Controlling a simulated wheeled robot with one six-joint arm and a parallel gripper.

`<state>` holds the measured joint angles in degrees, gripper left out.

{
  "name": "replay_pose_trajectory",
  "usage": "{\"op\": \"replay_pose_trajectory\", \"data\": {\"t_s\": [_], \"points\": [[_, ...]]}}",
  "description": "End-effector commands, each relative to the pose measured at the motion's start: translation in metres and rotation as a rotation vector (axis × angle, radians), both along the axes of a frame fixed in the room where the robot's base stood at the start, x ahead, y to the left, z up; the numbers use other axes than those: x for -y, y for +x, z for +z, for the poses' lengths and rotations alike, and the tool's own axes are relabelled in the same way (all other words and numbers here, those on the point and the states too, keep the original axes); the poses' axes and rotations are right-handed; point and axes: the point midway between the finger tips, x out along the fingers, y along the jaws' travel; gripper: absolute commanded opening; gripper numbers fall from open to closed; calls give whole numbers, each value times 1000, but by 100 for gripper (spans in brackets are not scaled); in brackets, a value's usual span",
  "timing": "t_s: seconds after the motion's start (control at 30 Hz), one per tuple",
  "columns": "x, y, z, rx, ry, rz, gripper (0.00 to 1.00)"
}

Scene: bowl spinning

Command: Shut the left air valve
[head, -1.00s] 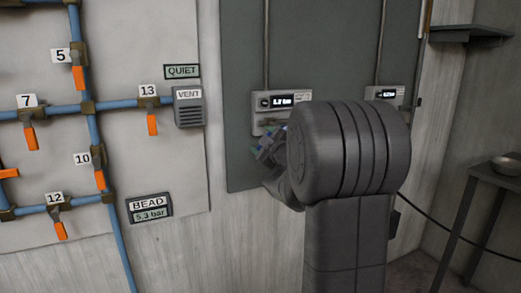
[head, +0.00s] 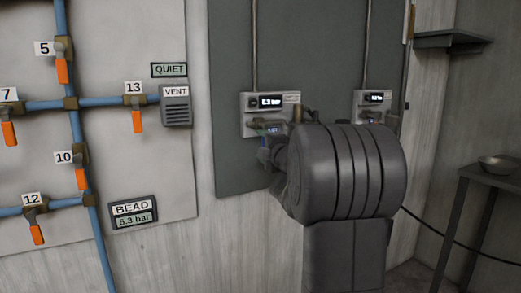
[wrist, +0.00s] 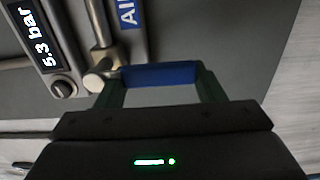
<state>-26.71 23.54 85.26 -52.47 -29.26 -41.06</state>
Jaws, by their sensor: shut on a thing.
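The left air valve sits on the left grey gauge unit (head: 247,101) on the dark panel. Its blue handle (wrist: 160,74) shows in the wrist view, lying crosswise between my fingers beside a metal pipe fitting (wrist: 104,60). My gripper (wrist: 158,88) is shut on this handle. In the head view my gripper (head: 271,137) is at the lower part of the left unit, and my arm hides part of that area. The unit's display (wrist: 38,37) reads 5.3 bar in the wrist view. A blue label (wrist: 130,12) is cut off and starts with AI.
A second gauge unit (head: 374,98) is to the right, partly behind my arm. At left, a pale board carries blue pipes with orange-handled valves, a vent box (head: 176,106) and a BEAD gauge (head: 132,211). A dark table with a bowl (head: 497,162) stands at far right.

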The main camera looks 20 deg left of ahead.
Motion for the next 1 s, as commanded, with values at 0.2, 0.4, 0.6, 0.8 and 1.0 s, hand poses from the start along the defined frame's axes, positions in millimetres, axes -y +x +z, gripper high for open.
{"op": "replay_pose_trajectory", "data": {"t_s": [0.2,0.4,0.6,0.8,1.0], "points": [[1,1,-2,14,-17,0,22],[1,1,-2,16,-19,0,22],[1,1,-2,16,-19,0,78],[1,1,-1,15,-16,0,85],[4,-2,-1,15,-15,-1,85]]}}
